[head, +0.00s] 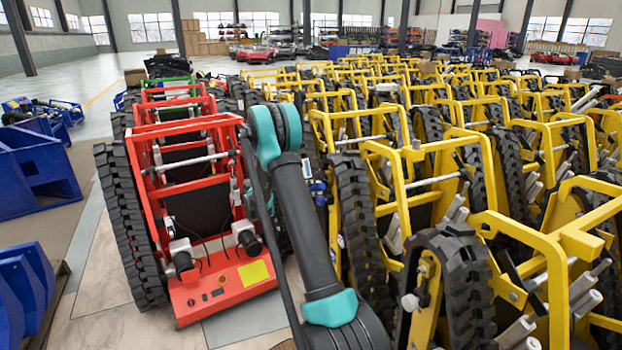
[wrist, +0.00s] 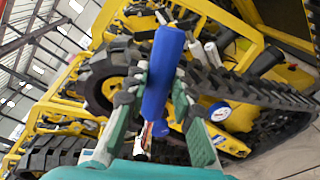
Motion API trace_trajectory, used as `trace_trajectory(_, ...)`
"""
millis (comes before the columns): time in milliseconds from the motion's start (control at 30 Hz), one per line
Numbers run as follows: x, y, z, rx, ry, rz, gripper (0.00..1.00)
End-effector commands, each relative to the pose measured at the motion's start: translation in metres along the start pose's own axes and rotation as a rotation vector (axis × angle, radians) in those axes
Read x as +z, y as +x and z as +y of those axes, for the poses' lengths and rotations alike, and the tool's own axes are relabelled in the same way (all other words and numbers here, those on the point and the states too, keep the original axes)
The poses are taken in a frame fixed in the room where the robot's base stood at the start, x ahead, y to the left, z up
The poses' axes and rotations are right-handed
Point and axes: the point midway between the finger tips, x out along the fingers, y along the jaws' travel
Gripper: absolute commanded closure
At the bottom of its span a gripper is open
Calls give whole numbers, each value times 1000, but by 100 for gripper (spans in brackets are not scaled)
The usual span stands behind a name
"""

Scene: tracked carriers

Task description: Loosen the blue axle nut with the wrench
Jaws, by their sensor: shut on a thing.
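My gripper (wrist: 158,100) has its dark-padded, green-sided fingers closed around a thick blue bar in the wrist view. The bar looks like the handle of the wrench (wrist: 164,65); its upper end points up and away from my palm. A smaller blue part shows below it between the fingers, and the wrench's jaw end cannot be made out. A round part with a blue rim and pale face, possibly the blue axle nut (wrist: 221,112), is on the yellow carrier, right of and apart from the handle. My gripper is hidden there.
Yellow tracked carriers (head: 430,215) stand packed closely on the right. Blue bins (head: 35,175) stand at the left edge. Open floor lies between the bins and the red carrier.

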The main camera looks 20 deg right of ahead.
Motion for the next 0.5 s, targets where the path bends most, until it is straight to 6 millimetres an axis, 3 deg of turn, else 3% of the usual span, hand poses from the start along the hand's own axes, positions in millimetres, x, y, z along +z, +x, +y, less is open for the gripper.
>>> trace_trajectory(100,4,-6,29,96,-2,-42,100)
trace_trajectory(200,6,-9,41,132,-1,-61,100)
trace_trajectory(500,7,-10,45,143,0,-68,100)
